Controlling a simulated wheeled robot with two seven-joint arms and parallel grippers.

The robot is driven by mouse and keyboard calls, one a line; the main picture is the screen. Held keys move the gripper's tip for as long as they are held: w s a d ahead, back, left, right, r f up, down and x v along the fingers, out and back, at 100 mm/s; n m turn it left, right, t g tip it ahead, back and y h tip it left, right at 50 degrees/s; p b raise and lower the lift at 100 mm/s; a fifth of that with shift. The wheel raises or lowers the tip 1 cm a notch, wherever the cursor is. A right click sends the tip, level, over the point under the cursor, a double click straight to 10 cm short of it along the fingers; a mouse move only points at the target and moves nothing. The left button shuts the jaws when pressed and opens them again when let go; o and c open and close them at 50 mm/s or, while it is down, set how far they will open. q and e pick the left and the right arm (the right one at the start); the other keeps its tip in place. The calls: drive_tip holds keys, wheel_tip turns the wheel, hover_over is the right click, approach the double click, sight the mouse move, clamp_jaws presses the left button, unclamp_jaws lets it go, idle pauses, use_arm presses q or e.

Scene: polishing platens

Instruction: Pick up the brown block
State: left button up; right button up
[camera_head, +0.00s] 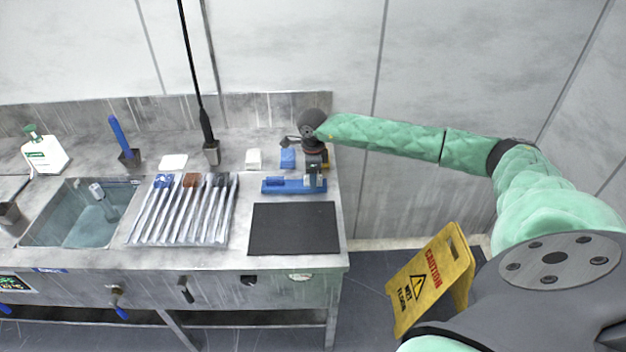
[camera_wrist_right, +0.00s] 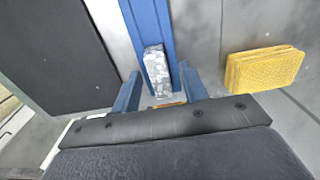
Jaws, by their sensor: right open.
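A small brown piece (camera_head: 190,180) shows at the far end of the ribbed metal rack; it is too small to tell its exact shape. My right gripper (camera_head: 314,184) is over the right end of the blue tray (camera_head: 284,186). In the right wrist view its two blue fingers (camera_wrist_right: 160,88) are open, on either side of a grey speckled block (camera_wrist_right: 156,68) on the blue tray (camera_wrist_right: 148,20). I cannot tell whether they touch it. A thin orange-brown strip shows low between the fingers, mostly hidden. My left gripper is not in view.
A black mat (camera_head: 294,229) lies in front of the tray. A yellow sponge (camera_wrist_right: 263,68) lies beside the gripper. A blue block (camera_head: 288,158) and a white block (camera_head: 253,159) stand behind. A sink (camera_head: 82,237) is left; a yellow caution sign (camera_head: 430,280) stands on the floor.

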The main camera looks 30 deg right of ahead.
drive_tip(key=shift+f, duration=0.15)
clamp_jaws()
idle(0.4)
